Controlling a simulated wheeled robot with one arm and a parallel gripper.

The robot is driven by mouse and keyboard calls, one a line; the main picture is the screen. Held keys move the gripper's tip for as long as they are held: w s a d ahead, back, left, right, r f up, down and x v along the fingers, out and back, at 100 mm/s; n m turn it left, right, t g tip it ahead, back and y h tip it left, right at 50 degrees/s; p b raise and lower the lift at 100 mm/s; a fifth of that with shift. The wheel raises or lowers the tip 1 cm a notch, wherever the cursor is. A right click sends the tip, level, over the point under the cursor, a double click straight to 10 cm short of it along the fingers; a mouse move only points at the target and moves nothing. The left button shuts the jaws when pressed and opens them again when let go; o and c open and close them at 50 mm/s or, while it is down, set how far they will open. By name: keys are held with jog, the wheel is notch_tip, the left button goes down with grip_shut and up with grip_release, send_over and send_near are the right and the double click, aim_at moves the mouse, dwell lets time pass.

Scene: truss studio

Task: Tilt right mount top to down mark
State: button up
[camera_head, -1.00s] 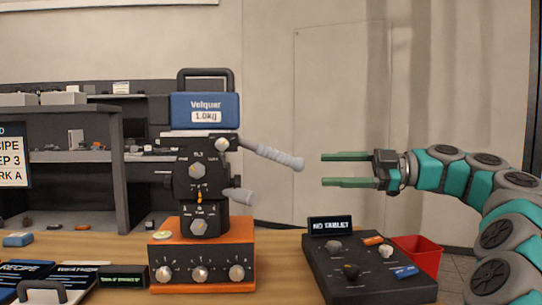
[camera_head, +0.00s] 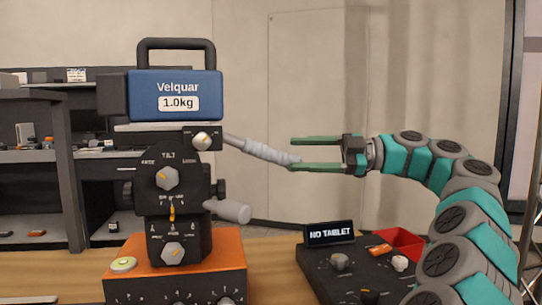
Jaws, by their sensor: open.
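A black mount head (camera_head: 172,185) stands on an orange base box (camera_head: 215,260). It carries a blue block (camera_head: 177,96) labelled "Velquar 1.0kg", which sits level on the top plate. A dial marked TILT (camera_head: 167,178) is on its front, with a small orange pointer (camera_head: 172,212) below. A long grey handle (camera_head: 265,150) runs from the head down to the right. My gripper (camera_head: 292,154) is open, its green fingers pointing left. The handle's tip appears near or between the fingertips; I cannot tell whether they touch. The mount's far side is hidden.
A dark control panel (camera_head: 330,280) with knobs and a "NO TABLET" display (camera_head: 330,233) stands right of the mount, below my arm. A red bin (camera_head: 405,243) is behind it. A short grey lever (camera_head: 228,211) sticks out below the handle. Shelves (camera_head: 75,170) stand behind left.

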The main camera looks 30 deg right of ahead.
aim_at(285, 155)
jog(key=shift+w+a, duration=0.3)
jog(key=shift+a, duration=0.2)
jog(key=shift+w+a+f, duration=0.15)
jog(key=shift+w+f, duration=0.05)
jog(key=shift+w, duration=0.05)
jog(key=shift+x, duration=2.6)
grip_shut()
